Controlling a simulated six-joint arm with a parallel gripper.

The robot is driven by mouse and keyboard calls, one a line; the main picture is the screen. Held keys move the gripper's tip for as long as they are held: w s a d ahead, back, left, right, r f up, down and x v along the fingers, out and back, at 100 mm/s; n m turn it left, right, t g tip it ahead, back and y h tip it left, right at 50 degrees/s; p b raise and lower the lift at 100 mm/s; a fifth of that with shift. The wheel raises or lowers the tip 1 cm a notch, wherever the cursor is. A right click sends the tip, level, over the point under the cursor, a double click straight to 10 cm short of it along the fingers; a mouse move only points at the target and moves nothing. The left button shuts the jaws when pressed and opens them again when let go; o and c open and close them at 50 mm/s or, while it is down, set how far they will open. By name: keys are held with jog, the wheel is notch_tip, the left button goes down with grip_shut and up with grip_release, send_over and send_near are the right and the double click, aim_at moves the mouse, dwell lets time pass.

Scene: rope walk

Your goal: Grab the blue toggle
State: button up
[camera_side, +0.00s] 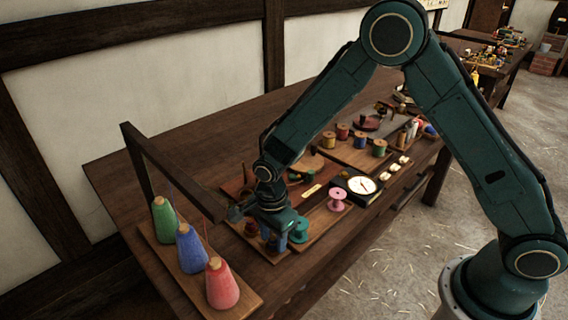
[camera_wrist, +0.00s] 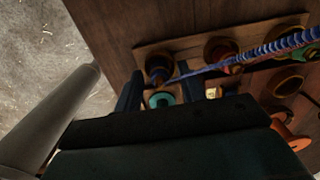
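My gripper (camera_side: 272,228) is low over a wooden board near the front of the bench. In the wrist view its two dark fingers (camera_wrist: 160,80) stand apart, with nothing visibly clamped between them. A teal spool (camera_side: 299,231) stands close beside my gripper; teal also shows between the fingers (camera_wrist: 162,99).
A blue twisted rope (camera_wrist: 275,47) crosses the wrist view close to the fingers. Green, blue and red cones (camera_side: 221,285) stand at the left by a wooden frame (camera_side: 165,170). A pink spool (camera_side: 337,199) and a dial (camera_side: 362,185) lie to the right. The back left bench is clear.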

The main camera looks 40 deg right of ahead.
jog(key=shift+c, duration=0.4)
jog(key=c, duration=0.6)
jog(key=shift+r, duration=4)
